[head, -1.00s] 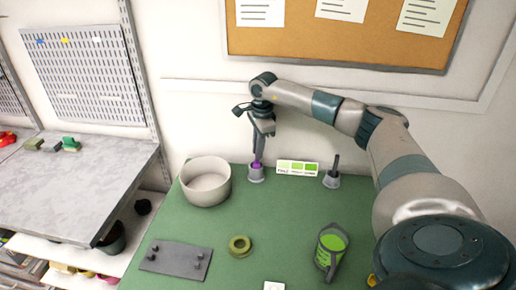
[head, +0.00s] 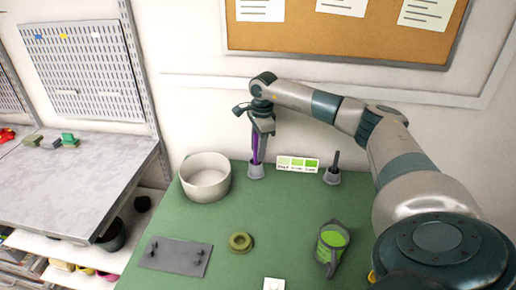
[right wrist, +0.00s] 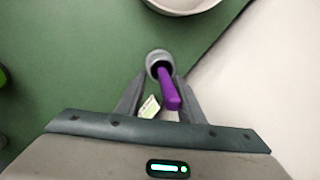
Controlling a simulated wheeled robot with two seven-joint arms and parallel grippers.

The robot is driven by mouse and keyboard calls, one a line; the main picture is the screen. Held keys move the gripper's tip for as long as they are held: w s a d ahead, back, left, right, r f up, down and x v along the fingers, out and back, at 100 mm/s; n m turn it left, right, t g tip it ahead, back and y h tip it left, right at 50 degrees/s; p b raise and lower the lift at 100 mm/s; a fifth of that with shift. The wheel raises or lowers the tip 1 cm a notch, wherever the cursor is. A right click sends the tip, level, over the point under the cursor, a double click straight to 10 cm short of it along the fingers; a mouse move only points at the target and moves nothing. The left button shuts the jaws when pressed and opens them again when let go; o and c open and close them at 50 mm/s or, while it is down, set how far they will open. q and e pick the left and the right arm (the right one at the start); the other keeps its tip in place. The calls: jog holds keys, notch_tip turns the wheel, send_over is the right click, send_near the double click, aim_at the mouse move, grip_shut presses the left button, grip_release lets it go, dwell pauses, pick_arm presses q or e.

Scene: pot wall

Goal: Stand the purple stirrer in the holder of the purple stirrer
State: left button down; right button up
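The purple stirrer (head: 256,147) stands in a small grey cup-shaped holder (head: 256,171) at the back of the green table, leaning slightly. In the right wrist view the lower end of the stirrer (right wrist: 168,88) goes into the round mouth of the holder (right wrist: 158,58). My right gripper (head: 260,152) points down over the holder. Its fingers are apart, one on each side of the stirrer, with gaps visible in the right wrist view. My left gripper is in neither view.
A white bowl (head: 206,178) stands left of the holder. A green swatch card (head: 297,163) and a second holder with a dark stick (head: 332,174) stand right.

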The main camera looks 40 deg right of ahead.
jog(key=shift+r, duration=0.1)
